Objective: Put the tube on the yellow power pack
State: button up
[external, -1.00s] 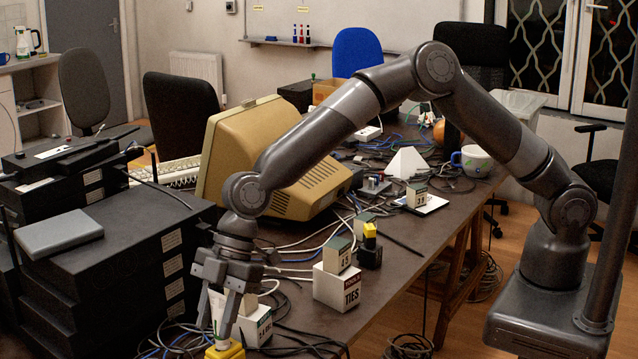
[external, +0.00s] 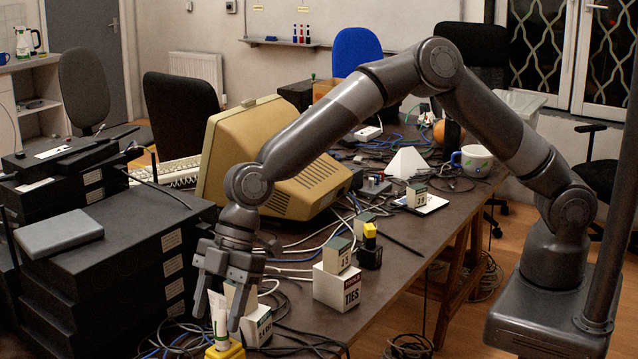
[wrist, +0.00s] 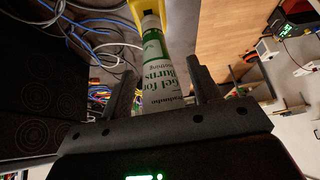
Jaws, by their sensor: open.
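The tube (external: 219,322) is white with green print and stands upright on the yellow power pack (external: 226,352) at the bottom edge of the external view. In the wrist view the tube (wrist: 158,75) reads "Gel for Burns", and its far end meets the yellow power pack (wrist: 146,7). My gripper (external: 216,316) is open around the upper part of the tube. In the wrist view a gap shows between the tube and each finger. The lower part of the pack is cut off by the frame.
Small labelled boxes stand close to the right of my gripper, with a white "TIES" box (external: 337,288) beyond them. Black stacked units (external: 110,265) rise to the left. Loose cables lie around the pack. The beige monitor (external: 225,150) stands behind.

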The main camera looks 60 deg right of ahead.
jog(key=v, duration=1)
jog(key=shift+d+r, duration=0.15)
jog(key=shift+r, duration=0.1)
jog(key=shift+d, duration=0.1)
jog(key=s+d+r+m+t+h, duration=0.15)
jog(key=d+r+m, duration=0.35)
jog(key=d, duration=1.2)
jog(key=d+r+m+t+h, duration=0.35)
jog(key=d+r, duration=0.25)
jog(key=d, duration=1.2)
jog(key=s+d+f+m+t+h, duration=0.1)
jog(key=s+d+f+m, duration=0.1)
jog(key=s+d+m, duration=0.8)
jog(key=s+d, duration=0.6)
jog(key=d, duration=0.4)
jog(key=shift+s+d, duration=0.35)
jog(key=shift+s, duration=0.05)
